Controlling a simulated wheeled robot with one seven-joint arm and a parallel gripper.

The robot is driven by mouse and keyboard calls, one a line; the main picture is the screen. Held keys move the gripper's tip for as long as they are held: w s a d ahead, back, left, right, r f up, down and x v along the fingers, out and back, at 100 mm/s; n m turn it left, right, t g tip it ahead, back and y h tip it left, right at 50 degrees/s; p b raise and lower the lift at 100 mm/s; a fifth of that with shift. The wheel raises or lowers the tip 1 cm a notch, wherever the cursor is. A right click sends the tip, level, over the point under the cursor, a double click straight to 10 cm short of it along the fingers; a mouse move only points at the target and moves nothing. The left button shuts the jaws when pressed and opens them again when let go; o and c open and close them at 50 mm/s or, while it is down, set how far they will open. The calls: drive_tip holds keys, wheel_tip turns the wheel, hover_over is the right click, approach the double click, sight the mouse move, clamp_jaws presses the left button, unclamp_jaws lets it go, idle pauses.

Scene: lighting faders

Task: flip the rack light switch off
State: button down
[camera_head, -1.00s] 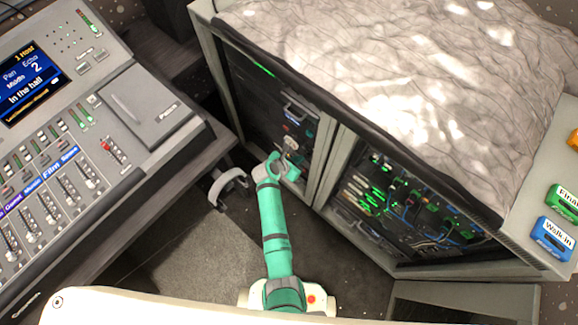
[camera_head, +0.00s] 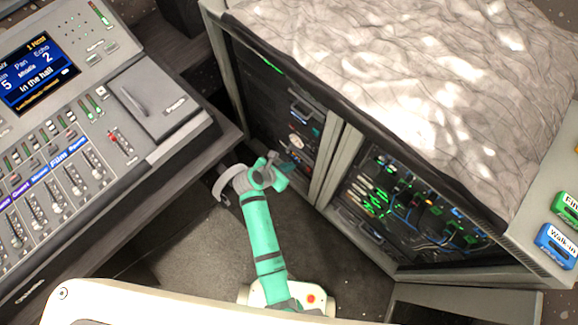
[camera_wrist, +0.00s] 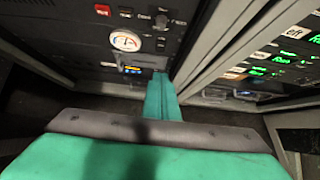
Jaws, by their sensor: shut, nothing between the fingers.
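In the wrist view, the dark rack panel carries a red rocker switch (camera_wrist: 102,9) near the top. Below it is a white round gauge (camera_wrist: 126,40) with a small lever (camera_wrist: 119,60) under it. I cannot read the labels, so I cannot tell which control is the rack light switch. My gripper (camera_wrist: 160,78) is shut and empty, its green fingers pointing at the lower panel, right of the gauge. I cannot tell whether the tips touch it. In the head view, my gripper (camera_head: 285,166) is in front of the left rack bay, whose gauge (camera_head: 297,142) shows small.
A mixing desk (camera_head: 60,150) stands at the left. A grey frame post (camera_head: 334,165) divides the rack bays; the right bay (camera_head: 410,205) holds lit gear and cables. A crumpled cloth (camera_head: 400,80) covers the top. Floor (camera_head: 205,245) is clear between desk and rack.

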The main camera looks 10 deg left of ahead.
sight(311, 154)
drive_tip(key=shift+s+f, duration=0.1)
drive_tip(key=shift+f, duration=0.3)
idle(0.3)
drive_tip(key=w+d+r+x, duration=0.1)
drive_tip(key=x, duration=1.2)
drive_tip(key=shift+w+r, duration=0.3)
drive_tip(key=shift+r, duration=0.05)
